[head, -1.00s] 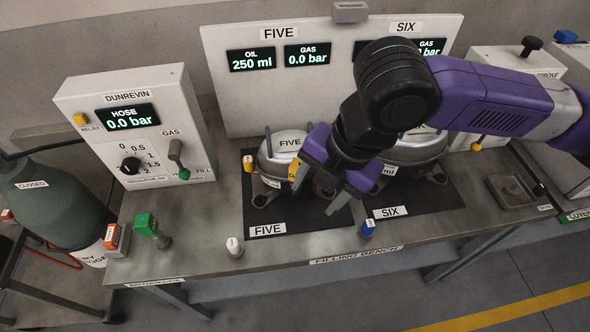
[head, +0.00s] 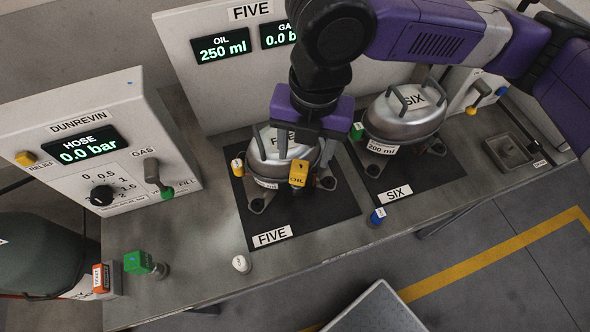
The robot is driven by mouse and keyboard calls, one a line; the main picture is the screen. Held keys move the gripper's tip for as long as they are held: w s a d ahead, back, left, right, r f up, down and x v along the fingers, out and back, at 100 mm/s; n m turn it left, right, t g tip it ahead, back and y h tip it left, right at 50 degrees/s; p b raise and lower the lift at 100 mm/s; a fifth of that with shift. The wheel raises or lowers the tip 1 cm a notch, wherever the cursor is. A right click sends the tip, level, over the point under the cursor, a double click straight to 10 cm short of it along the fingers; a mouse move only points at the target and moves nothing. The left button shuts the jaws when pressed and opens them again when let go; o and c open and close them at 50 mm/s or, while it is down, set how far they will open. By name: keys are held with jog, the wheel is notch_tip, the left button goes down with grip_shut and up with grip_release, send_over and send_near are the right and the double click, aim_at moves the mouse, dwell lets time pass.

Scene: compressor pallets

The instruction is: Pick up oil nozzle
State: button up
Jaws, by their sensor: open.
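The oil nozzle (head: 298,173) is a yellow block marked OIL at the front of compressor FIVE (head: 268,150), a rounded metal shell on a dark mat (head: 262,222). My gripper (head: 302,152) is open and points down over the front of compressor FIVE, close above and around the yellow nozzle. I cannot tell whether a finger touches the nozzle. The lower part of the nozzle is hard to make out.
Compressor SIX (head: 405,120) stands to the right. The Dunrevin panel (head: 95,150) is at left. A tray (head: 512,153) is at right.

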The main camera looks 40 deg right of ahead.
aim_at(300, 167)
jog(key=f, duration=0.5)
jog(key=shift+w+a+f, duration=0.2)
jog(key=shift+a+f, duration=0.15)
jog(key=shift+a, duration=0.05)
grip_shut()
